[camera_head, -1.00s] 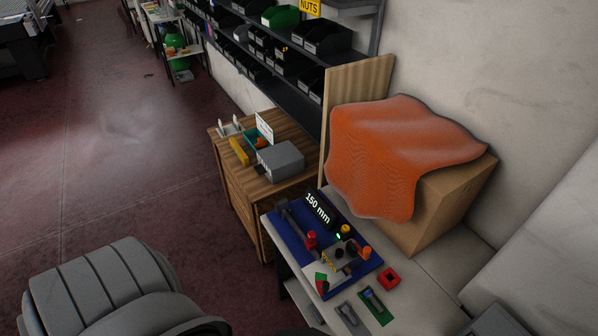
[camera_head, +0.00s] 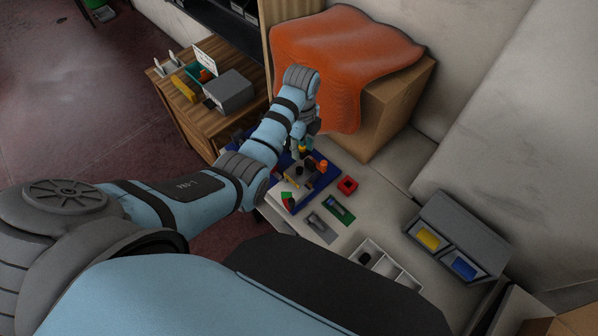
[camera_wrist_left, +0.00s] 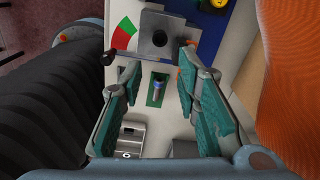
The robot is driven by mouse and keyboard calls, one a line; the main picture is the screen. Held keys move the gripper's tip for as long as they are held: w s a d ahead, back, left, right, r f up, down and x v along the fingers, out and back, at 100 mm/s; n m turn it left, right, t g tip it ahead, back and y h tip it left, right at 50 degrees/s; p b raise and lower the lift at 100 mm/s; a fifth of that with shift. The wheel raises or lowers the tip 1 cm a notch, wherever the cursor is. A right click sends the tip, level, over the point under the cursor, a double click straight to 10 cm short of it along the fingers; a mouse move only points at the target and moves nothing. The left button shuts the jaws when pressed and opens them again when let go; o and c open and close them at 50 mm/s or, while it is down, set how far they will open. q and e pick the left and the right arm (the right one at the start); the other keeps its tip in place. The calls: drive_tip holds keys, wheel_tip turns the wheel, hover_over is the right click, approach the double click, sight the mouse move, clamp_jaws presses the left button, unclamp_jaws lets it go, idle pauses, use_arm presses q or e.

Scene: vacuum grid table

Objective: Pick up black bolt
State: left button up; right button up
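My left gripper (camera_head: 303,143) hangs above the blue board (camera_head: 322,182) with fixtures on it. In the left wrist view its two green-padded fingers (camera_wrist_left: 161,68) are spread apart with nothing between them. Below them in that view a small dark bolt-like piece with a bluish part (camera_wrist_left: 157,88) lies on a green plate; the green plate (camera_head: 347,216) also shows in the head view. A small black piece (camera_head: 365,257) sits in a white divided tray (camera_head: 396,261); I cannot tell which piece is the black bolt. My right gripper is not in view.
A grey bin (camera_head: 462,222) with yellow and blue pieces stands further right. A cardboard box (camera_head: 400,108) under an orange cloth (camera_head: 340,55) stands behind, and a grey box (camera_head: 230,91) is on the wooden cabinet.

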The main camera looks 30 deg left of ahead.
sight(300, 169)
use_arm(q)
wheel_tip(300, 169, down, 11)
drive_tip(key=b, duration=0.3)
drive_tip(key=shift+a, duration=0.1)
drive_tip(key=shift+r, duration=0.15)
clamp_jaws()
